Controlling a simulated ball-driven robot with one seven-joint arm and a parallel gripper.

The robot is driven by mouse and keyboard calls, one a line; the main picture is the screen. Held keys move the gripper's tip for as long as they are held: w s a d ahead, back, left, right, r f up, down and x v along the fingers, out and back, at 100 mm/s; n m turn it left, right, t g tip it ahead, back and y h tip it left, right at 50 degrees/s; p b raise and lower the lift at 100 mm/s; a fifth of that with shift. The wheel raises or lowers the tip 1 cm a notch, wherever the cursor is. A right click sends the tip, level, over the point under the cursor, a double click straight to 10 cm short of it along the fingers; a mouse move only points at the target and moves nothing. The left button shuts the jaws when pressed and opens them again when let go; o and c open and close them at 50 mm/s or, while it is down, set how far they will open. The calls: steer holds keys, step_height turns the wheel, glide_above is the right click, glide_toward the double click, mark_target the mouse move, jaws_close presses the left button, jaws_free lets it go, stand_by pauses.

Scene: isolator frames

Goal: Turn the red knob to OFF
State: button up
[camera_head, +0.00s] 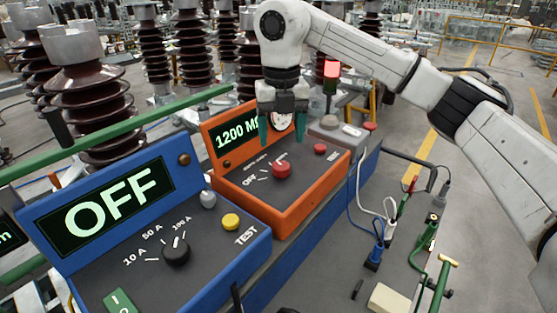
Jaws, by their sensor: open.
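The red knob (281,170) sits on the sloped dark panel of an orange tester (297,219). The word OFF is printed to the left of the knob, with several other marks around it. The tester's display (238,133) reads about 1200 M, its end hidden by my gripper. My gripper (283,138) is open and empty, pointing down above the knob, apart from it. Its teal fingers stand left and right, in front of the tester's back panel and a round gauge. The knob's pointer direction is too small to tell surely.
A blue tester (215,262) with display OFF, black knob (176,250) and yellow button (231,222) stands at left front. A small red button (320,149) is right of the red knob. Cables and plugs (374,256) lie on the grey bench at right. A green rail (120,134) runs behind.

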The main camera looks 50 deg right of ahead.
mark_target(281, 165)
step_height(281, 165, down, 8)
steer(key=shift+r+p, duration=0.25)
steer(key=shift+p, duration=0.15)
steer(key=c, duration=1.1)
